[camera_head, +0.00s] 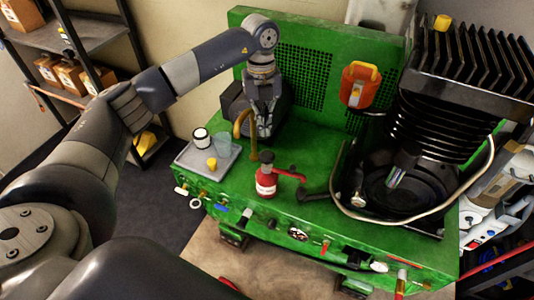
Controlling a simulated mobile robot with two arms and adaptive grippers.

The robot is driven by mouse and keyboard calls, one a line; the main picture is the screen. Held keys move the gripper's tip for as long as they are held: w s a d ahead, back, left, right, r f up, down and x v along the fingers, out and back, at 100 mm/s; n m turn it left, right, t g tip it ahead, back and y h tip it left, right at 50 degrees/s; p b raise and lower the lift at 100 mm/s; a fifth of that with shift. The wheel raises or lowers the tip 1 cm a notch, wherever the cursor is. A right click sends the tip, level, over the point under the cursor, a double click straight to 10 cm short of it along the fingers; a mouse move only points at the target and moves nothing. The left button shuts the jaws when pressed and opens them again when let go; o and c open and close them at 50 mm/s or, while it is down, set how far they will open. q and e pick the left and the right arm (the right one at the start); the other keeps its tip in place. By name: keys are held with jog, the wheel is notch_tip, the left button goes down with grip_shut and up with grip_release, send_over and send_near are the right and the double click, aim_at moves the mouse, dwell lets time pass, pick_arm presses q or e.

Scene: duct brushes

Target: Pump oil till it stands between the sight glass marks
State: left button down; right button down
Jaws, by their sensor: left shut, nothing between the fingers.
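My left gripper (264,134) points down over the green bench (318,172), shut and empty, in front of a dark motor-like block. It is behind the red oil can (266,182), which stands upright with a dark top and a red arm to the right. A bent brass-coloured pipe (242,123) rises just left of the gripper; I cannot tell whether they touch. The black finned machine (430,140) stands on the right of the bench. A small clear glass part (397,174) shows low on it; no marks or oil level can be made out. My right gripper is not in view.
A grey tray (190,158) at the bench's left holds a white jar, a clear cup (222,145) and a yellow cap. An orange container (360,85) is at the green back panel. A pale hose curves around the machine. Small fittings line the front edge.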

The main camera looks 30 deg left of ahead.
pick_arm(q)
notch_tip(320, 180, up, 7)
jog(key=shift+w+a, duration=0.25)
jog(key=shift+s+f, duration=0.1)
jog(key=shift+f, duration=0.15)
dwell(0.6)
